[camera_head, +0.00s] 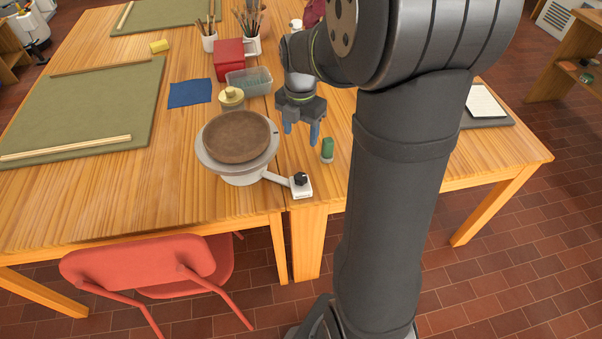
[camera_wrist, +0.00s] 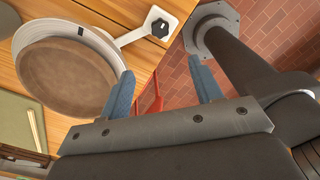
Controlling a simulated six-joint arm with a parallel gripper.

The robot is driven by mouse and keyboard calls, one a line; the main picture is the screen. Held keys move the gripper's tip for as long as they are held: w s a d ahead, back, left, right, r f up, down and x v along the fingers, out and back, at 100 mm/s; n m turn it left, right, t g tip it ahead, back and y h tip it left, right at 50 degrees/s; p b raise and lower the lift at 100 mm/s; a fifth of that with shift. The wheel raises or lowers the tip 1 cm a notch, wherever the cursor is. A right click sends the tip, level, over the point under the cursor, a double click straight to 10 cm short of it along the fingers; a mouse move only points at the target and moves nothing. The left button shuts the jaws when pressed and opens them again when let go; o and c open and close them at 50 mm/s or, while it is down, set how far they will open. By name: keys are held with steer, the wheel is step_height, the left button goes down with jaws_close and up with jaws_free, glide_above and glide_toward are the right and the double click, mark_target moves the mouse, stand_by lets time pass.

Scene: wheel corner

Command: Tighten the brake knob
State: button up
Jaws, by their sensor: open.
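The brake knob (camera_head: 300,178) is a small black knob on a white block at the end of a light arm that sticks out from the turntable wheel (camera_head: 212,160). In the wrist view the knob (camera_wrist: 160,27) shows at the top centre, with the wheel's pale rim (camera_wrist: 105,45) to its left. A brown round slab (camera_head: 236,136) lies on the wheel. My gripper (camera_head: 301,138) is open and empty, with two blue fingers pointing down above the table, behind the knob in the head view. In the wrist view its fingers (camera_wrist: 164,93) stand wide apart, and the knob lies beyond them, untouched.
A small green-topped item (camera_head: 327,150) stands right of my gripper. A lidded jar (camera_head: 231,98), a clear tub (camera_head: 249,82) and a red box (camera_head: 228,60) stand behind the wheel. A red chair (camera_head: 150,265) is at the table's front edge.

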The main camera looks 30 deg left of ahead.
mark_target(301, 176)
step_height(301, 176, down, 17)
steer(key=shift+f, duration=0.15)
stand_by(0.4)
steer(key=shift+c, duration=0.5)
steer(key=c, duration=0.9)
steer(key=shift+m, duration=0.3)
